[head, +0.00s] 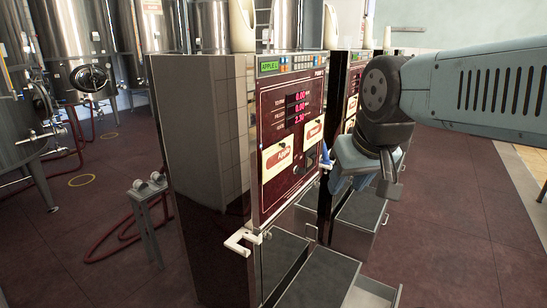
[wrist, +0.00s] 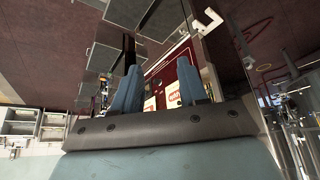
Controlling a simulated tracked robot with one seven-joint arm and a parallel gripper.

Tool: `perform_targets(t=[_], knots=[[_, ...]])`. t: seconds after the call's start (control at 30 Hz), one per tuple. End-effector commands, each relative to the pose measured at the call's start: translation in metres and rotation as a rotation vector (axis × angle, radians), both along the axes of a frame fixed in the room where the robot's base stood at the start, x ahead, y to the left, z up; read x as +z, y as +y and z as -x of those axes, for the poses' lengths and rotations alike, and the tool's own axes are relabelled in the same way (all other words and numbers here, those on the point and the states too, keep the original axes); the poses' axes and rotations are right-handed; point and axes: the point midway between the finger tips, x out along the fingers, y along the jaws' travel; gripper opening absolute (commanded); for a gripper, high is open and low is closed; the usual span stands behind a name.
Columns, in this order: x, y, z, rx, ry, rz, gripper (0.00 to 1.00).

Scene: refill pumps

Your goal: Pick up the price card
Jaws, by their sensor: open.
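The dark red pump panel (head: 290,108) carries two cream cards with red labels. The larger card (head: 278,158) is at the lower left of the panel, and the smaller-looking card (head: 314,130) is to its right. I cannot tell which one is the price card. My gripper (head: 340,168) is to the right of the panel, apart from both cards, open and empty. In the upside-down wrist view, its two blue fingers (wrist: 158,85) point toward the panel (wrist: 168,65), with cream cards showing between and beside them.
The tall pump cabinet (head: 205,130) has a white nozzle hook (head: 244,240) and an open grey tray (head: 318,277) at its base. More pumps stand behind my gripper. Steel tanks (head: 85,40), a small stand (head: 148,195) and a red hose (head: 118,232) are at left. Floor is clear at right.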

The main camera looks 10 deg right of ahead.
Motion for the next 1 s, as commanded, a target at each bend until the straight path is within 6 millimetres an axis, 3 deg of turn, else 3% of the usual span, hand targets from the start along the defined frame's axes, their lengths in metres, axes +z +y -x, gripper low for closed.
perform_targets(t=[0.27, 0.47, 0.77, 1.0], knots=[[-0.004, 0.003, -0.004, -0.025, 0.036, -0.043, 0.50], [-0.024, 0.020, -0.019, -0.138, 0.189, -0.240, 0.50], [-0.044, 0.047, -0.061, -0.384, 0.452, -0.654, 0.50], [-0.050, 0.054, -0.111, -0.583, 0.616, -1.000, 0.50]])
